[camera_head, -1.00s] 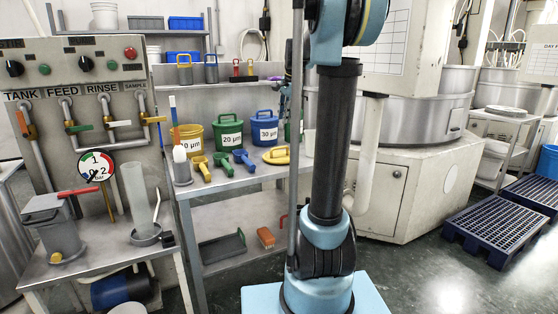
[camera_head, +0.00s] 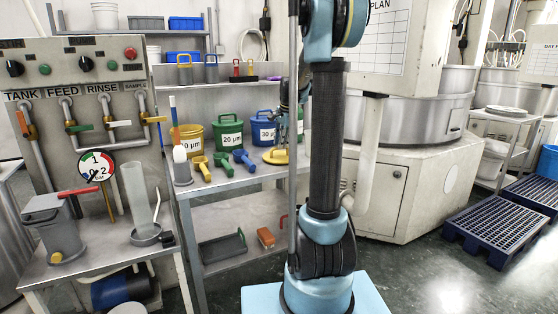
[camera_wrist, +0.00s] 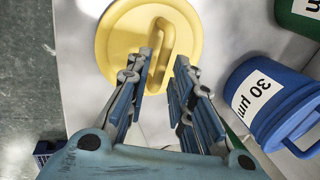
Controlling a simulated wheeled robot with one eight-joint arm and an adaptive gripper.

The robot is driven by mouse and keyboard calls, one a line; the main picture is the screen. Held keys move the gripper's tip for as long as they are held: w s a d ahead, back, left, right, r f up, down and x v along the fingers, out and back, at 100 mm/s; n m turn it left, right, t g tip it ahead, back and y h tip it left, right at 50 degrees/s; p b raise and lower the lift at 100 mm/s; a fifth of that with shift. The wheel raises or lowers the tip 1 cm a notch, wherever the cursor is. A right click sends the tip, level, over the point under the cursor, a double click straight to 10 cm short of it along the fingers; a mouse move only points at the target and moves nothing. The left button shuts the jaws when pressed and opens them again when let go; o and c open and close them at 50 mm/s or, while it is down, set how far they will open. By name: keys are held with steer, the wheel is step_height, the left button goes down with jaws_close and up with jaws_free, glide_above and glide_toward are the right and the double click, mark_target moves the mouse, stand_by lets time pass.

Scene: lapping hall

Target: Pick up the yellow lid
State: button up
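The yellow lid (camera_head: 270,158), a round disc with a raised bar handle, lies at the right end of the metal bench. In the wrist view the yellow lid (camera_wrist: 118,40) is at the top, with its handle between my open fingers, close to the left one. My gripper (camera_wrist: 166,62) is empty and points down at the lid. In the head view my gripper (camera_head: 282,142) is just above the lid, partly hidden behind my arm. I cannot tell whether the fingers touch the handle.
A blue 30 µm bucket (camera_wrist: 272,100) stands close to the right of my gripper, with a green bucket (camera_wrist: 302,14) beyond it. Yellow (camera_head: 190,140) and green (camera_head: 229,134) buckets stand farther left. A blue valve-shaped piece (camera_head: 244,160) lies left of the lid. The bench's front edge is close.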

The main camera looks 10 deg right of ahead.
mark_target(280, 153)
steer(key=shift+x, duration=2.3)
steer(key=shift+w, duration=0.1)
jaws_close()
steer(key=shift+r, duration=0.1)
